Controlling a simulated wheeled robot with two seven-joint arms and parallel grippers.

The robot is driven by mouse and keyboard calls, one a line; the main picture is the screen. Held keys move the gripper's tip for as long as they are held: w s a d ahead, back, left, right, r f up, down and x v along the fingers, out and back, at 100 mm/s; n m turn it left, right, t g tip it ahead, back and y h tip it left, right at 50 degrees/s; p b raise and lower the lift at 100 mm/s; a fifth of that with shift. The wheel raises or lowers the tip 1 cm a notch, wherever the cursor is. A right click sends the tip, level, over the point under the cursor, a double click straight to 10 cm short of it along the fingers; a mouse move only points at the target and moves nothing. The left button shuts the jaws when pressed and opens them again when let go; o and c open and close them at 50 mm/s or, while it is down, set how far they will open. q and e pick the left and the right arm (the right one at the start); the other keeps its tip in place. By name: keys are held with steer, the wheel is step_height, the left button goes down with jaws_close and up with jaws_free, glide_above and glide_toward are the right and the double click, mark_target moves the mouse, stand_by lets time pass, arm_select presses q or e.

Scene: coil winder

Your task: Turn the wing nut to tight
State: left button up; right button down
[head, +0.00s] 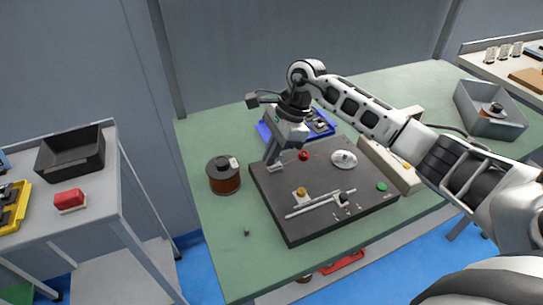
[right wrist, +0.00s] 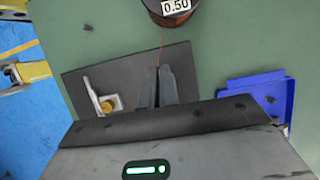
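My right gripper (head: 272,160) points down at the left part of the dark winder board (head: 310,221). In the right wrist view, its fingers (right wrist: 161,72) are close together with a narrow gap. I cannot tell whether anything is between them. I cannot make out a wing nut for certain; a small pale metal part (head: 279,169) shows beside the fingertips, mostly hidden. A brass knob (head: 301,193) on a bracket stands nearer the front, and it also shows in the right wrist view (right wrist: 107,106). A copper wire runs from the spool (head: 223,175) toward the fingers. My left gripper is not in view.
The board also carries a red ball-like knob (head: 304,155), a white disc (head: 343,159), a metal rod (head: 312,206) and a green button (head: 381,187). A blue tray (head: 265,132) lies behind it. A grey bin (head: 490,121) stands at the right. The table's front left is mostly clear.

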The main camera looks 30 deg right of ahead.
steer(key=c, duration=1.7)
jaws_free()
arm_select(q)
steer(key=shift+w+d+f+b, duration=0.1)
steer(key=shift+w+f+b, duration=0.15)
steer(key=shift+b, duration=0.65)
arm_select(e)
steer(key=v, duration=1.6)
steer(key=shift+a, duration=0.1)
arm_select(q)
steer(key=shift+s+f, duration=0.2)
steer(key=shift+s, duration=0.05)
